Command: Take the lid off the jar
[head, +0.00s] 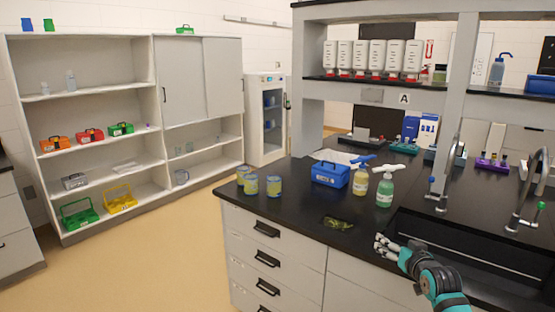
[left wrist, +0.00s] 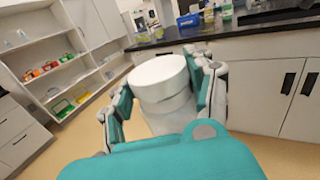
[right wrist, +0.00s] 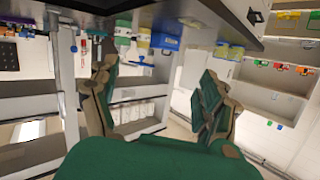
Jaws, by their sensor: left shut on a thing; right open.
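A white jar (left wrist: 172,115) with a wide, round white lid (left wrist: 158,72) on top is in the left wrist view. My left gripper (left wrist: 163,85) is shut on the jar, with fingers on both sides of it. The jar's lower part is hidden behind my gripper. The jar and my left gripper do not show in the head view. My right gripper (head: 387,246) is open and empty at the front edge of the black counter, near the sink. It also shows in the right wrist view (right wrist: 158,85), with nothing between its fingers.
The black counter (head: 300,215) holds several small yellow-and-blue containers (head: 273,186), a blue box (head: 330,173), two spray bottles (head: 385,189) and a crumpled dark green item (head: 339,224). The sink (head: 470,250) lies right. Shelves (head: 100,105) stand left; the floor (head: 170,250) between is clear.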

